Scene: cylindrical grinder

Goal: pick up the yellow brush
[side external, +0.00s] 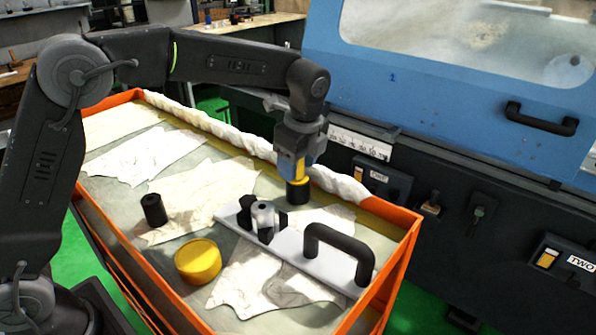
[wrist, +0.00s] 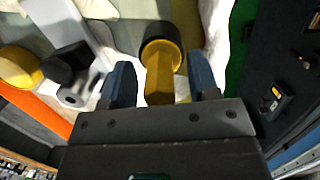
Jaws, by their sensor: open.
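The yellow brush (side external: 297,172) has a yellow handle and a thick black end. It stands roughly upright, black end down, near the far side of the orange tray. In the wrist view, the brush (wrist: 160,82) lies between my two blue fingers. My gripper (side external: 294,160) is above it, pointing down, with its fingers at the upper handle. In the wrist view, my gripper (wrist: 161,84) is open, with a gap showing on both sides of the handle. The top of the handle is partly hidden by my gripper.
The orange tray (side external: 402,262) also holds a yellow round tub (side external: 198,262), a black cylinder (side external: 153,210) and a grey plate with a black handle (side external: 340,243) and a black-and-silver part (side external: 262,219). A rolled white cloth (side external: 335,182) runs along the far edge. The blue grinder (side external: 440,90) stands behind.

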